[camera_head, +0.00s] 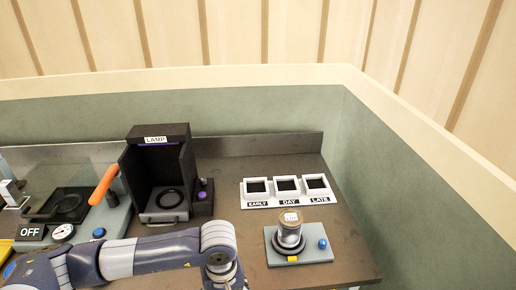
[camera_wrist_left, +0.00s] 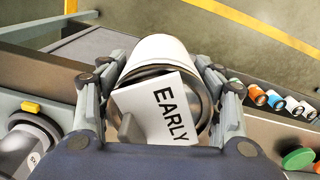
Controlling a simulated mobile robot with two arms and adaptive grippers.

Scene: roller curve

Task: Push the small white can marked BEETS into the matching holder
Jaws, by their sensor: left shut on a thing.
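My left gripper (camera_wrist_left: 160,105) is shut on a white cylinder with a metal rim (camera_wrist_left: 158,50), its fingers on both sides. A white tag reading EARLY (camera_wrist_left: 165,108) lies tilted across the cylinder's near end; whether it is attached I cannot tell. No BEETS marking is legible in either view. In the left wrist view, several small cylinders with coloured sides, one of them white (camera_wrist_left: 293,105), stand in a row at the right; their markings are too small to read. In the head view my left arm comes in at the bottom left, its gripper out of frame. My right gripper is not in view.
Three white square holders, EARLY (camera_head: 257,199), DAY (camera_head: 288,198) and LATE (camera_head: 318,197), stand at the back right. A jar (camera_head: 290,228) sits on a teal base (camera_head: 318,254) with a blue button. A dark LAMP box (camera_head: 141,150) stands left. Bare counter shows right of the jar.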

